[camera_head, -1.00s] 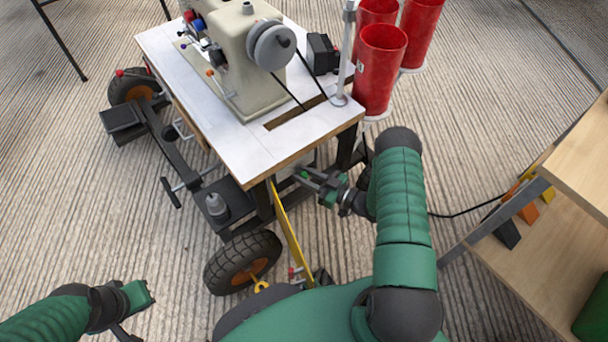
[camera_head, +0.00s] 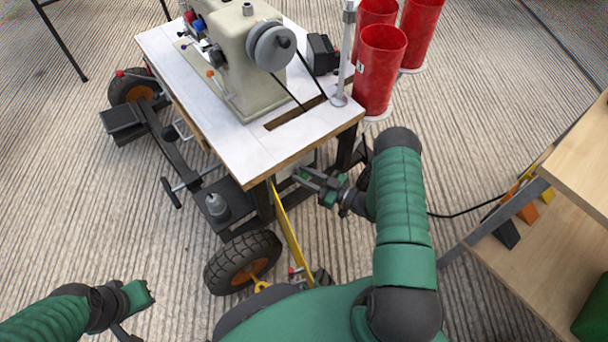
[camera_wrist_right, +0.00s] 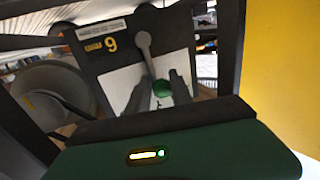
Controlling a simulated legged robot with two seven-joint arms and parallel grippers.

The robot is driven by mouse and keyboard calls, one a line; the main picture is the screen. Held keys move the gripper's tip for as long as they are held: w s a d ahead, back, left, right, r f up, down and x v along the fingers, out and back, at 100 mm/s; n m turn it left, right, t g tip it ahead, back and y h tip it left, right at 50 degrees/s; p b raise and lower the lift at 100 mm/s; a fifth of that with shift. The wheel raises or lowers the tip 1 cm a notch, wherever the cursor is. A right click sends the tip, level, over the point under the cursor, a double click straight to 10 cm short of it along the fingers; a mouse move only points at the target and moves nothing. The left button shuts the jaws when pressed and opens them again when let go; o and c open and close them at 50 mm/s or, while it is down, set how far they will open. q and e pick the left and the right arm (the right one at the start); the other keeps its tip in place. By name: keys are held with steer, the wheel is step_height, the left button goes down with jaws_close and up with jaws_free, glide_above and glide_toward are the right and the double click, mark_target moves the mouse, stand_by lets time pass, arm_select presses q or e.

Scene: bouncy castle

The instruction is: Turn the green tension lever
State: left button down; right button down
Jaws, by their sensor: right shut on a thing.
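The green tension lever shows in the right wrist view as a grey arm with a round green knob (camera_wrist_right: 162,88). In the head view my right gripper (camera_head: 304,176) reaches under the table's front right corner, where the lever is mostly hidden. My left gripper (camera_head: 142,306) is low at the left, away from the table; its jaw opening is unclear.
The white table (camera_head: 240,150) carries a beige sewing machine (camera_head: 238,60). A wheel (camera_head: 243,262) and yellow bar (camera_head: 290,230) are below, near my right gripper. A wooden bench (camera_head: 575,155) stands at the right.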

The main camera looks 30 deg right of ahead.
steer(key=n+p, duration=0.1)
steer(key=a+n+p, duration=0.1)
steer(key=p, duration=0.1)
steer(key=a+n+g+h+p, duration=0.1)
steer(key=p, duration=0.1)
steer(key=shift+s+f, duration=0.2)
steer(key=shift+f, duration=0.05)
steer(key=c, duration=1.4)
jaws_free()
steer(key=shift+c, duration=0.2)
steer(key=shift+r, duration=0.1)
